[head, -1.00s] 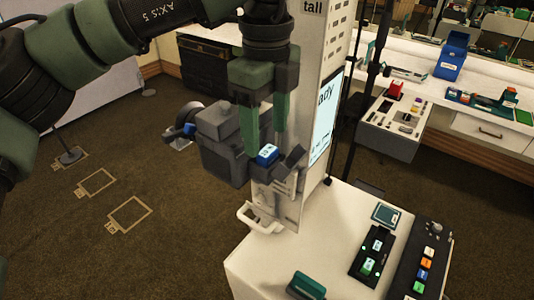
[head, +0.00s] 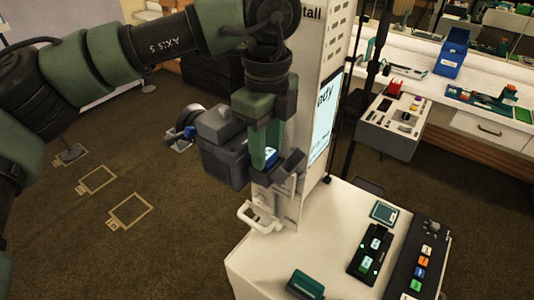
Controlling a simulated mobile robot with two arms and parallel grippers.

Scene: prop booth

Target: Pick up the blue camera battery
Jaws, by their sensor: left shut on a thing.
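The blue camera battery (head: 271,154) is at the back of the dark grey camera (head: 222,152), against the white column. It is mostly hidden by my left gripper (head: 266,160), and only a bit of its blue and pale label shows. My left gripper points down from above, with green fingers. It is shut on the battery. I cannot tell whether the battery is clear of its seat. My right gripper is not in view.
A white cabinet (head: 255,272) in front carries a black charger with green-labelled batteries (head: 370,249), a teal block (head: 305,285) and a button panel (head: 418,264). A tall white column (head: 311,110) stands close to my left gripper. Open carpet (head: 160,250) lies to the left.

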